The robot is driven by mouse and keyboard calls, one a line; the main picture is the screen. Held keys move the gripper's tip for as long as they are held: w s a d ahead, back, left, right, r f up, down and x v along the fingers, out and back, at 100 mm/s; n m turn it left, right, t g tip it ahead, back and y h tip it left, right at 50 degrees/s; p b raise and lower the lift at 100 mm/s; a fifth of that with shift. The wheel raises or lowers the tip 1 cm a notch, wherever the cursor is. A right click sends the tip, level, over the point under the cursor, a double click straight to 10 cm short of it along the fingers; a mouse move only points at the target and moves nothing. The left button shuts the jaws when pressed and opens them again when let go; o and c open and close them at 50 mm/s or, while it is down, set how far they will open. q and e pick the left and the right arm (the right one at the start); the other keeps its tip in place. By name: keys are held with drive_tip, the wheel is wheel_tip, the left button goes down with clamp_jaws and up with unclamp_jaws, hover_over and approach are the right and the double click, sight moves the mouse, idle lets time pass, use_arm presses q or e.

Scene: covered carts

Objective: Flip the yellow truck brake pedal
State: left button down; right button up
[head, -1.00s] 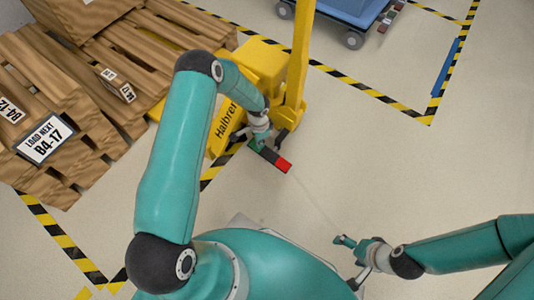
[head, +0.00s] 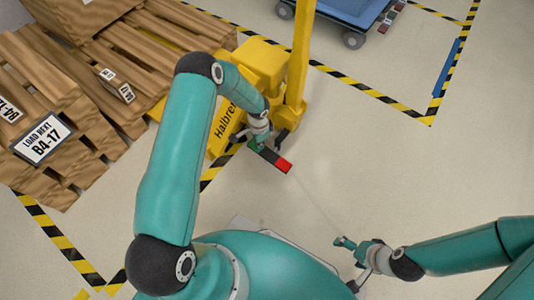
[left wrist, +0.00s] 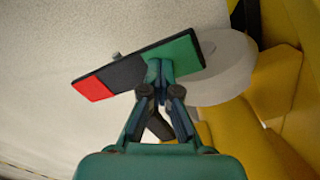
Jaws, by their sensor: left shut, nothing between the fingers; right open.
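The yellow pallet truck (head: 262,68) stands beside the wooden pallets, with its yellow mast upright. Its brake pedal is a flat bar with a green end (left wrist: 170,56), a black middle and a red end (head: 285,165). In the left wrist view the pedal is tilted, its green end up and its red end down. My left gripper (head: 258,143) is at the green end; in the left wrist view its shut fingertips (left wrist: 160,72) overlap the green part, with nothing between them. Contact is hard to tell. My right gripper (head: 345,242) is open and empty, low over the floor.
Wooden pallets (head: 75,120) with a B4-17 sign fill the left. A blue cart (head: 350,12) stands at the top. Striped floor tape (head: 370,91) marks bays. A grey wheel (left wrist: 222,70) sits behind the pedal. The floor at right is clear.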

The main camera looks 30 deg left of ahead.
use_arm(q)
drive_tip(key=shift+r+p, duration=2.1)
drive_tip(key=shift+r, duration=1.3)
